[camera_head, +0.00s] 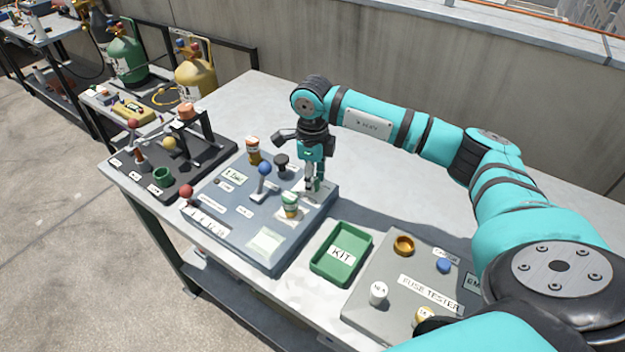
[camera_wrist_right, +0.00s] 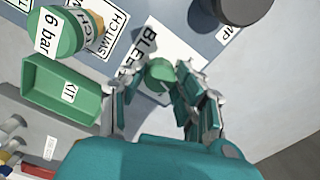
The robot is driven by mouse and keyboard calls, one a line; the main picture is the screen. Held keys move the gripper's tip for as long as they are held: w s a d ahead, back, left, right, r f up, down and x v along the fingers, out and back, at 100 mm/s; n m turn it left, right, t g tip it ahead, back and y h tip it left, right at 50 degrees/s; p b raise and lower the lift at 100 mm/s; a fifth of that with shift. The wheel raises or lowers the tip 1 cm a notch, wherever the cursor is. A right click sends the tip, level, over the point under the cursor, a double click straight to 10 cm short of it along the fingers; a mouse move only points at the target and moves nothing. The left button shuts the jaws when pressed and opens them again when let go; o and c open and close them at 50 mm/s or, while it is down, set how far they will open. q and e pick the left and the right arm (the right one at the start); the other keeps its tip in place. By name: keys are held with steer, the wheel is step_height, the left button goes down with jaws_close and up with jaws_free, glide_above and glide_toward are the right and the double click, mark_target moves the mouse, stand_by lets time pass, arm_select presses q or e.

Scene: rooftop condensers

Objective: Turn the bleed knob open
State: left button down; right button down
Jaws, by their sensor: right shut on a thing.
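The bleed knob (camera_wrist_right: 158,72) is a small green knob beside a white label reading "BLEE…" (camera_wrist_right: 150,45) in the right wrist view. My right gripper (camera_wrist_right: 160,88) has its fingers closed around the knob. In the head view my right gripper (camera_head: 314,186) points down at the right side of the blue-grey panel (camera_head: 262,212) and hides the knob. The knob's turn angle cannot be told. My left gripper is in neither view.
A green-topped cap marked "6 bar" (camera_wrist_right: 58,32) stands close to the gripper. A lever with a blue ball (camera_head: 264,168) and a black knob (camera_head: 282,160) are left of it. A green KIT tray (camera_head: 324,274) and the fuse tester panel (camera_head: 385,285) lie nearer. The table's back is clear.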

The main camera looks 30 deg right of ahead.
steer(key=m, duration=0.6)
steer(key=shift+b, duration=0.4)
steer(key=shift+r, duration=0.1)
steer(key=c, duration=0.9)
jaws_free()
steer(key=shift+c, duration=0.2)
step_height(320, 180, up, 12)
